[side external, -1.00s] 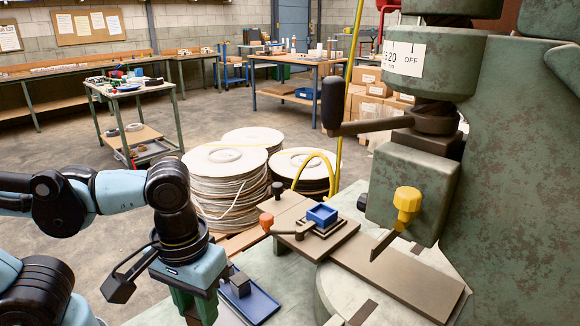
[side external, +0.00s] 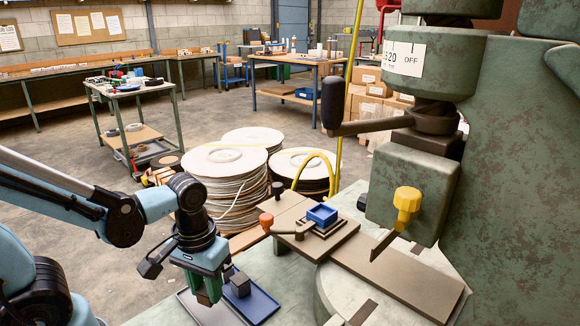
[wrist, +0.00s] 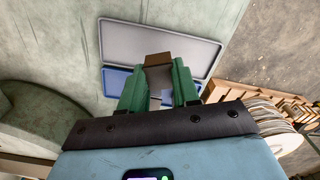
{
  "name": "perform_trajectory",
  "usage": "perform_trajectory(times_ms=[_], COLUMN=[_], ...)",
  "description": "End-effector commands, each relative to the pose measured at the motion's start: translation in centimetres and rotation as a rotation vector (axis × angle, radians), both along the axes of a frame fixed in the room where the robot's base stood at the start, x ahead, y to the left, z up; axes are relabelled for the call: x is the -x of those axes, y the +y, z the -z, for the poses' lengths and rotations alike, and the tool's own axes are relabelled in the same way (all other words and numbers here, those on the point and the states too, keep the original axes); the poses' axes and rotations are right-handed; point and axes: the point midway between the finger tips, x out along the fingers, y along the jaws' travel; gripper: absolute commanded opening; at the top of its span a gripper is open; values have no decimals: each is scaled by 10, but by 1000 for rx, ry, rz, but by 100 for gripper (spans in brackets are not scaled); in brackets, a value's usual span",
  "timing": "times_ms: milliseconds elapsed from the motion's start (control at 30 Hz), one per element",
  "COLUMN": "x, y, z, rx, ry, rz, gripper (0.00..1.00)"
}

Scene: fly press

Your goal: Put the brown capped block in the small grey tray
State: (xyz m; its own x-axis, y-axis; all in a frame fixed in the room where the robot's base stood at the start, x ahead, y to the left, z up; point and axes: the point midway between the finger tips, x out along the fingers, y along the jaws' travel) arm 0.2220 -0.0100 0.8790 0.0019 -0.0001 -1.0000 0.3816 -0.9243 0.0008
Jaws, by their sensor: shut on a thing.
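My gripper (side external: 206,291) points down at the lower left of the side external view. In the wrist view, its green fingers (wrist: 158,88) are shut on the brown capped block (wrist: 158,59), with a brown top and a paler part below it. The small grey tray (wrist: 118,38) lies under and beyond the held block in the wrist view. In the side external view only part of the grey tray (side external: 187,304) shows, behind and left of the fingers. The gap between block and tray is hard to judge.
A blue tray (side external: 264,304) lies right of my gripper, with a dark grey block (side external: 240,284) in it. The green press (side external: 410,200) fills the right side, with a small blue box (side external: 322,214) on its plate. Cable reels (side external: 225,180) stand behind.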

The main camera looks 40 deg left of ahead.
Motion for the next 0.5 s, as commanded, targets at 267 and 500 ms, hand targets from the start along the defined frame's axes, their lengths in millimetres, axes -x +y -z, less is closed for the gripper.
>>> perform_trajectory(times_ms=[267, 500], x=[-1, 0], y=[0, 0], z=[24, 31], rx=[0, 1], ry=[0, 0], rz=[0, 0], gripper=[2, 2])
